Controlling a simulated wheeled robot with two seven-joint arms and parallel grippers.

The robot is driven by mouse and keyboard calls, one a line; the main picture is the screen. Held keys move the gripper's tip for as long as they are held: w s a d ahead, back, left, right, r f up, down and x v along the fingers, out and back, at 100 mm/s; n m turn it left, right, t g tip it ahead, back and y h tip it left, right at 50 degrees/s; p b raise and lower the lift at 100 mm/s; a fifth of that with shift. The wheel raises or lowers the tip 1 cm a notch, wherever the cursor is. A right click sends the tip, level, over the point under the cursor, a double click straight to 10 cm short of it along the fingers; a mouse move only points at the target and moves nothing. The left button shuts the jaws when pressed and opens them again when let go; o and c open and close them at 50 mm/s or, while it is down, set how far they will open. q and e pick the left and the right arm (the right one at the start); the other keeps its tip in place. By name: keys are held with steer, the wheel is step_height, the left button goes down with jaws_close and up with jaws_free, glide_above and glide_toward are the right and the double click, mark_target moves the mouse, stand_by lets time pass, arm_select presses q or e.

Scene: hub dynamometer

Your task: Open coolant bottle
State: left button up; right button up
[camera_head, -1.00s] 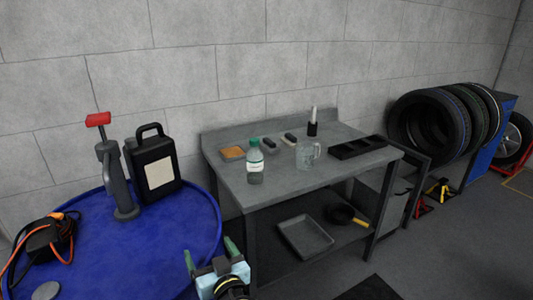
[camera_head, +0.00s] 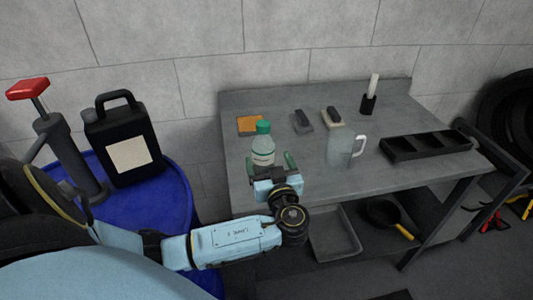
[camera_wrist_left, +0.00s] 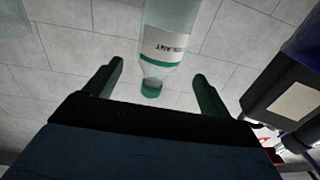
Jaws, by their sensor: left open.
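The coolant bottle (camera_head: 263,146) is clear with a green cap (camera_head: 263,127) and a white label, and stands upright on the grey workbench in the head view. In the left wrist view the bottle (camera_wrist_left: 168,38) appears upside down, with its cap (camera_wrist_left: 151,88) between the lines of the fingers. My left gripper (camera_head: 272,163) is open, just in front of the bottle, with one green finger to each side. In the left wrist view the open fingers (camera_wrist_left: 157,85) hold nothing; I cannot tell whether they touch the bottle. My right gripper is not in view.
The workbench (camera_head: 300,190) also holds an orange block (camera_head: 250,124), two dark brushes or blocks, a clear jug (camera_head: 340,150) and a black divided tray (camera_head: 428,144). A blue drum (camera_head: 165,205) with a black canister (camera_head: 122,140) and a red-handled pump (camera_head: 65,150) stands left.

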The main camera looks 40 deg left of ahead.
mark_target(266, 153)
arm_select(q)
steer(key=x, duration=0.3)
steer(key=shift+w+a, duration=0.35)
steer(key=shift+a, duration=0.05)
steer(key=b+x, duration=0.1)
steer(key=x, duration=0.3)
steer(key=shift+w+a, duration=0.4)
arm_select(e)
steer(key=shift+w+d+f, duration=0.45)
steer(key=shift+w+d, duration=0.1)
arm_select(q)
steer(key=shift+c, duration=0.4)
steer(key=c, duration=1.1)
steer(key=shift+o, duration=0.2)
